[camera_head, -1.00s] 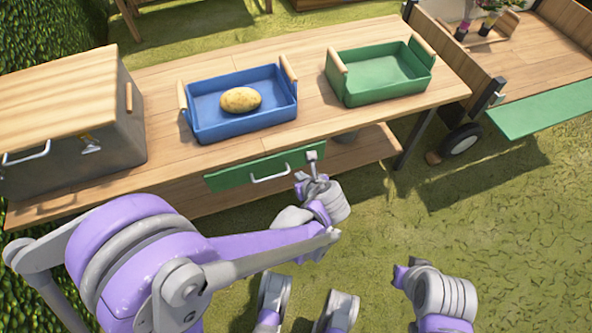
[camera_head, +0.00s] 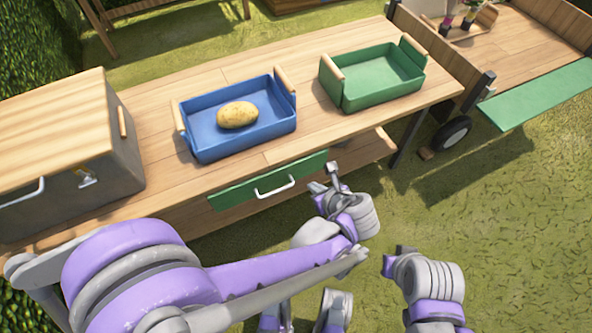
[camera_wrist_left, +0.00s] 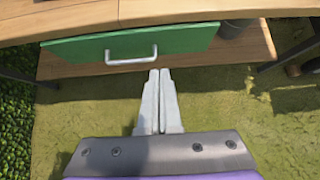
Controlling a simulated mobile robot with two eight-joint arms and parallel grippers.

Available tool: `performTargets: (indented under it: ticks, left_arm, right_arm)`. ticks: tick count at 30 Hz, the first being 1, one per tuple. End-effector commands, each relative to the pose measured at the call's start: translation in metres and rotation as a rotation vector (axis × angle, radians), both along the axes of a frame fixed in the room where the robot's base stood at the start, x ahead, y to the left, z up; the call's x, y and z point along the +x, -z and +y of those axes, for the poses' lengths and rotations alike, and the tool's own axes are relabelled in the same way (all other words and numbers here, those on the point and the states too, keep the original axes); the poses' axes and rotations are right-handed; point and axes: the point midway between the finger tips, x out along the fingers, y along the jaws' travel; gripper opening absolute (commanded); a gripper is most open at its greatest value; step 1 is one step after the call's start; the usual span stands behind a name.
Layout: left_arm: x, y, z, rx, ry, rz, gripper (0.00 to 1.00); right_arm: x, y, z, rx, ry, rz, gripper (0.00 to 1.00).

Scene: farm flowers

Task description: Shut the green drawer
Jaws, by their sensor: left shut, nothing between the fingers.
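The green drawer (camera_head: 268,181) is under the front edge of the wooden table, with a pale bar handle (camera_head: 275,187) on its front. In the left wrist view the drawer front (camera_wrist_left: 187,41) sits close under the tabletop edge, and no drawer interior shows. I cannot tell whether a small gap remains. My left gripper (camera_head: 331,169) is shut and empty, to the right of the drawer's right end in the head view. In the left wrist view its fingers (camera_wrist_left: 159,72) point toward the drawer from below the handle, apparently apart from it. My right arm is at the lower right; its fingers are unclear.
A blue tray (camera_head: 203,151) holding a potato (camera_head: 237,115) and a green tray (camera_head: 372,97) stand on the tabletop. A metal box with a wooden lid (camera_head: 52,125) stands at the left. A lower shelf (camera_wrist_left: 246,62) runs beneath the drawer. A wheeled cart (camera_head: 540,95) stands right.

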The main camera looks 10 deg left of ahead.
Motion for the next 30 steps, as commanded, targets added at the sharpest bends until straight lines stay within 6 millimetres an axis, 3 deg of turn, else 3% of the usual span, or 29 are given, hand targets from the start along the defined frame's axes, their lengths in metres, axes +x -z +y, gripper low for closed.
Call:
performTargets:
  ticks: [15, 22, 30]
  left_arm:
    - [0.057, 0.072, 0.040, 0.001, -0.004, 0.000, 0.00]
    - [0.083, 0.070, 0.057, -0.001, -0.002, 0.000, 0.00]
    - [0.090, 0.069, 0.061, -0.001, 0.000, 0.001, 0.00]
  right_arm:
    - [0.005, 0.034, 0.000, 0.000, 0.000, 0.010, 0.00]
    - [0.005, 0.038, 0.000, 0.000, 0.000, 0.011, 0.00]
    - [0.005, 0.039, 0.000, 0.000, 0.000, 0.011, 0.00]
